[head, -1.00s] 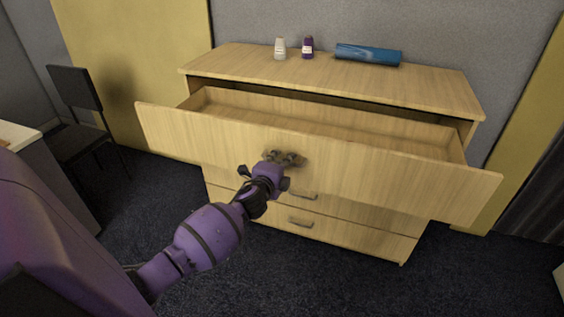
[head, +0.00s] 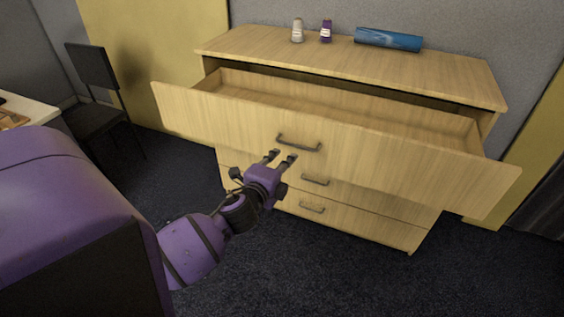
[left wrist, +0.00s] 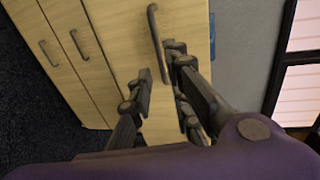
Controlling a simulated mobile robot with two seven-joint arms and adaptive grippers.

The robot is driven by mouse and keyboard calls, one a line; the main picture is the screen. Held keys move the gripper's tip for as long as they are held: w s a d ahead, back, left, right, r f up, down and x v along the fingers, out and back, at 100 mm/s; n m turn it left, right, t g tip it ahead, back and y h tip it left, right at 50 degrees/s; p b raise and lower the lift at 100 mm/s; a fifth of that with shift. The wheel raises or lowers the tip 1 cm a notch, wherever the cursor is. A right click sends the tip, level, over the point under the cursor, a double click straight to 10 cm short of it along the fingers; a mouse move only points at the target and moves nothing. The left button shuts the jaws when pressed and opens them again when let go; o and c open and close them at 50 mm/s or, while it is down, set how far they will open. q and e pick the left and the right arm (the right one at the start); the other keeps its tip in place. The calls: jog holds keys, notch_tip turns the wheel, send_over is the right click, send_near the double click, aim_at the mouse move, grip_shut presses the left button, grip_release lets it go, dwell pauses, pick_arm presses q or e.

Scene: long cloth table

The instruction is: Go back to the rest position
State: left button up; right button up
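My left gripper (head: 283,158) is in front of the pulled-out top drawer (head: 400,158) of a light wood dresser. Its two fingers are apart with nothing between them. The drawer's dark handle (head: 298,143) is just beyond the fingertips, and a small gap shows between them. In the left wrist view, the open fingers (left wrist: 160,70) point toward the dresser front, with the handle (left wrist: 156,40) ahead of them. The top drawer is open wide and looks empty where its inside shows. My right gripper is in neither view.
A white bottle (head: 297,31), a purple bottle (head: 326,32) and a blue cylinder (head: 388,40) are on the dresser top (head: 440,72). Two lower drawers are shut. A black chair (head: 95,100) stands at the left by a white table (head: 30,110). Dark carpet is clear in front.

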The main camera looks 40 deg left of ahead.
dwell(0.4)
pick_arm(q)
jog(key=s+d+f+n+g+h+p, duration=0.1)
jog(key=s+d+f+n+g+h, duration=0.2)
jog(key=s+d+f+n, duration=0.8)
jog(key=s+d+f+n+g+p, duration=0.1)
jog(key=s+d+f, duration=0.3)
jog(key=s, duration=0.8)
jog(key=s+d+f+n+g+h+p, duration=0.1)
jog(key=s+d+f, duration=0.3)
jog(key=s, duration=0.8)
notch_tip(320, 180, down, 3)
jog(key=shift+s+r+n+g, duration=0.2)
jog(key=shift+n+g, duration=0.7)
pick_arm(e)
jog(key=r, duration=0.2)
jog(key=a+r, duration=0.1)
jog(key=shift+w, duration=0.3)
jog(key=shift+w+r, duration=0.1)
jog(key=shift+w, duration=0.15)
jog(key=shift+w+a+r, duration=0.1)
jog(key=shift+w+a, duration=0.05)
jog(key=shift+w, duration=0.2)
